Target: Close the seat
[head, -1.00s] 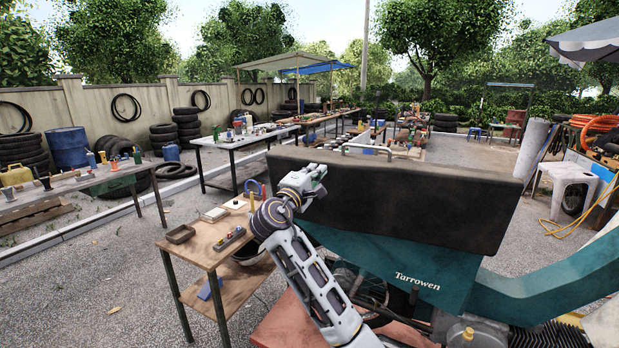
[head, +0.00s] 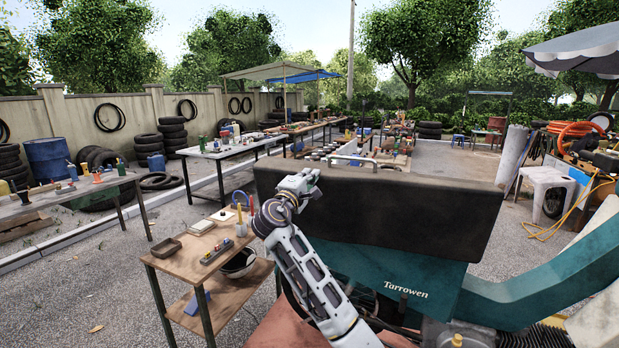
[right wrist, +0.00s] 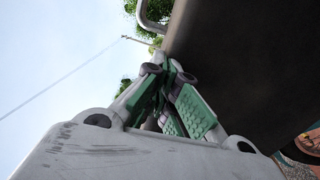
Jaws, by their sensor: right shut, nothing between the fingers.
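The seat (head: 420,210) is a long black cushion standing tilted up above the teal body (head: 400,285) marked Tarrowen, its broad dark face towards me. A metal rail (head: 368,161) shows along its top edge. My right gripper (head: 308,181) is shut and empty in front of the seat's upper left part. In the right wrist view the green-padded fingers (right wrist: 170,88) meet close to the dark seat (right wrist: 245,70); I cannot tell whether they touch it. The seat's far side is hidden. My left gripper is not in view.
A small wooden table (head: 168,264) with trays and small tools stands close to the left of my right arm. A longer workbench (head: 215,151) is behind it. A white stool (head: 546,180) and an orange hose (head: 572,128) are at right. Open gravel lies at left.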

